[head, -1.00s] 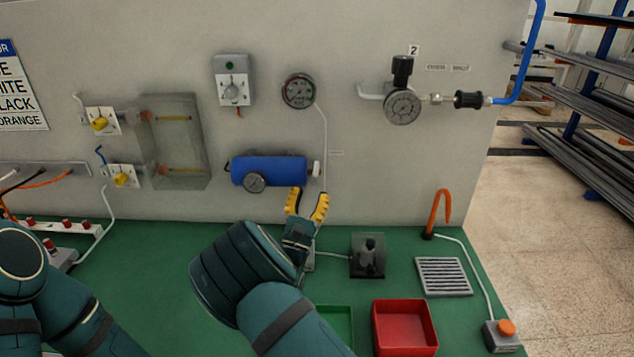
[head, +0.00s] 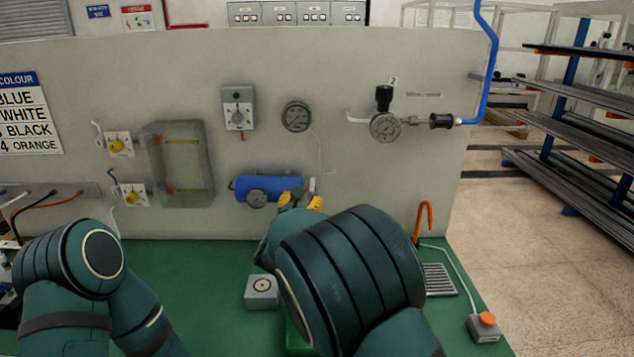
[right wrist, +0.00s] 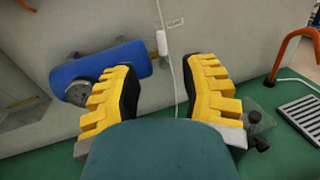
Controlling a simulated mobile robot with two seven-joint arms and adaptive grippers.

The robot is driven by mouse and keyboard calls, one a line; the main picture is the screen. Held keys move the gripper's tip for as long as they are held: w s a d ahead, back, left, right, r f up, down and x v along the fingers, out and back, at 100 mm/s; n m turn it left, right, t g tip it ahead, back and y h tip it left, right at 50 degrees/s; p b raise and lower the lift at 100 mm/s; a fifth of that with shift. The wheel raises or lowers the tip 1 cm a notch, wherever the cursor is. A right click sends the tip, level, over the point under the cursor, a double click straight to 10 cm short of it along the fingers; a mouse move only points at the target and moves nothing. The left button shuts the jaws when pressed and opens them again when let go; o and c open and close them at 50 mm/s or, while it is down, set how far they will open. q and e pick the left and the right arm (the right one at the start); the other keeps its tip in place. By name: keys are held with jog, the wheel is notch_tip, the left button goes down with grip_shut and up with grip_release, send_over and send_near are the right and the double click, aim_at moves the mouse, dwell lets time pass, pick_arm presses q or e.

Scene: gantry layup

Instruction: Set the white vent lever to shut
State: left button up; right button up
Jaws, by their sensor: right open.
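A small white lever (head: 312,185) stands upright at the right end of the blue cylinder (head: 270,187) on the grey wall panel. It also shows in the right wrist view (right wrist: 162,43), pointing roughly up, just beyond the space between my fingertips. My right gripper (head: 300,201) is open and empty, with yellow fingers just below the cylinder's right end in the head view. In the right wrist view the open fingers (right wrist: 158,78) are spread wide, and the lever appears apart from both. My left gripper is out of view.
A round gauge (head: 257,199) sits on the cylinder's front. Two yellow-knobbed valves (head: 117,145) are beside a clear box (head: 180,165) at left. An orange hook (head: 424,221) and grey grille (head: 438,280) are on the green bench at right. My right arm hides part of the bench.

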aim_at(312, 181)
jog(key=x, duration=1.1)
jog(key=shift+w+d+p, duration=0.1)
jog(key=shift+w+p, duration=0.05)
jog(key=shift+p, duration=0.15)
jog(key=shift+c, duration=0.3)
grip_shut()
